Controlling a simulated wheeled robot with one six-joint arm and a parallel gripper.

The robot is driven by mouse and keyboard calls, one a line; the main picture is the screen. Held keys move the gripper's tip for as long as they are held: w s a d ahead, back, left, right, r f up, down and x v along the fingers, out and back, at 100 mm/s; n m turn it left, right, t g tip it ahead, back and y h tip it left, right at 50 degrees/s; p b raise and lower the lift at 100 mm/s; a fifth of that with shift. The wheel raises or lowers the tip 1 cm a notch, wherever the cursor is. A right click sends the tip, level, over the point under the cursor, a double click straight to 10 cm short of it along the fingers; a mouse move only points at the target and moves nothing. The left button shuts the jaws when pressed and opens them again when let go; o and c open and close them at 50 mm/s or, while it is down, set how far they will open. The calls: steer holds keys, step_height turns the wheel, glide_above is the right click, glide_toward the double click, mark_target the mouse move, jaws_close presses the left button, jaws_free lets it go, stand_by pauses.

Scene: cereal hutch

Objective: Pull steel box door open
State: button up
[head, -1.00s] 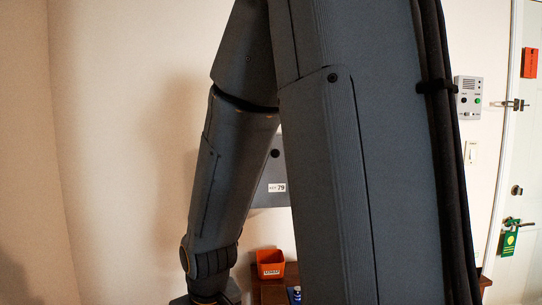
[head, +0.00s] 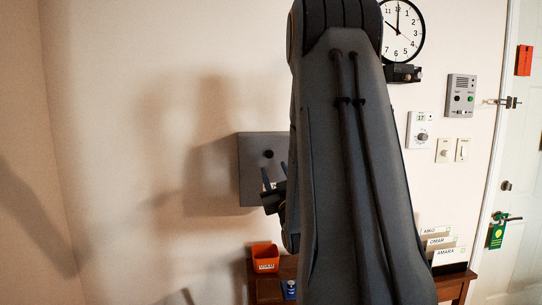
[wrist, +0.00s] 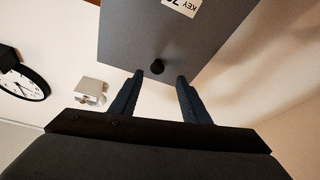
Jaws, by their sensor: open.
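The steel box (head: 252,170) is a grey box on the wall, left of my arm in the head view. Its door looks shut, with a round dark knob (head: 268,154) on its front. In the wrist view the box door (wrist: 190,35) fills the top and the knob (wrist: 157,67) shows upside down with a key label above it. My gripper (wrist: 160,76) is open and empty. Its two fingers point at the door, with the knob showing between their tips; I cannot tell how deep it sits. In the head view my gripper (head: 273,180) is partly hidden by my arm.
Below the box is a wooden table (head: 452,284) with an orange container (head: 265,257), a small blue item (head: 289,289) and a name-card sorter (head: 440,250). A clock (head: 402,30) and switches (head: 452,150) are on the wall. A white door (head: 525,200) stands at the right.

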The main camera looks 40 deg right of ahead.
mark_target(270, 155)
steer(key=p+x, duration=0.1)
steer(key=x, duration=0.1)
steer(key=p+x, duration=0.1)
steer(key=x, duration=0.2)
steer(key=p+x, duration=0.1)
steer(key=x, duration=0.1)
steer(key=shift+w+d+r, duration=0.15)
steer(key=shift+d+r, duration=0.15)
steer(key=shift+r, duration=0.15)
steer(key=shift+c, duration=0.4)
jaws_close()
